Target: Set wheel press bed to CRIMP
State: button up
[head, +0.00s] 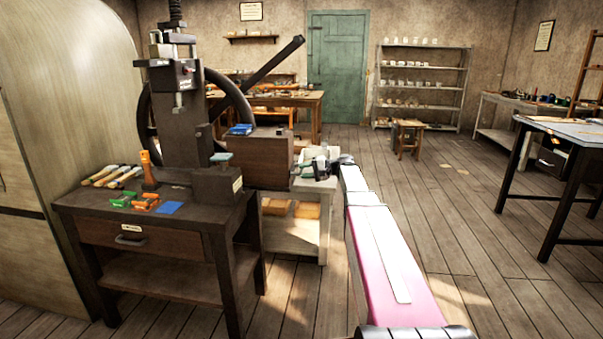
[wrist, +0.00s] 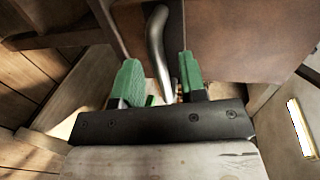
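The handwheel press (head: 185,120) stands on a dark bench at the left, with a large dark wheel (head: 236,96) behind its column and a long lever slanting up right. A brown box-like part (head: 262,160) juts out to the right of the press. My gripper (head: 318,168) is just off this part's right end. In the wrist view my green fingers (wrist: 161,82) are apart, with a bent grey metal handle (wrist: 157,42) in the gap between them. The handle's lower end is partly hidden by the gripper. No CRIMP marking is readable.
The dark bench (head: 150,278) holds several wood-handled tools (head: 110,175), small green and orange pieces and a blue pad (head: 169,208). A pale low shelf unit (head: 296,235) stands close below my gripper. The floor to the right is open up to a table (head: 560,125).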

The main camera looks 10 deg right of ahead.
jog(key=shift+x, duration=0.8)
jog(key=shift+c, duration=0.4)
grip_shut()
jog(key=shift+a, duration=0.15)
jog(key=r+x, duration=0.2)
jog(key=x, duration=0.7)
jog(key=r+x, duration=0.2)
jog(key=x, duration=0.7)
jog(key=a+r+x, duration=0.1)
jog(key=x, duration=0.8)
jog(key=shift+w+a+r, duration=0.25)
jog(key=shift+w+r, duration=0.05)
jog(key=shift+r, duration=0.05)
jog(key=shift+a, duration=0.1)
jog(key=shift+o, duration=0.4)
grip_release()
jog(key=shift+a, duration=0.1)
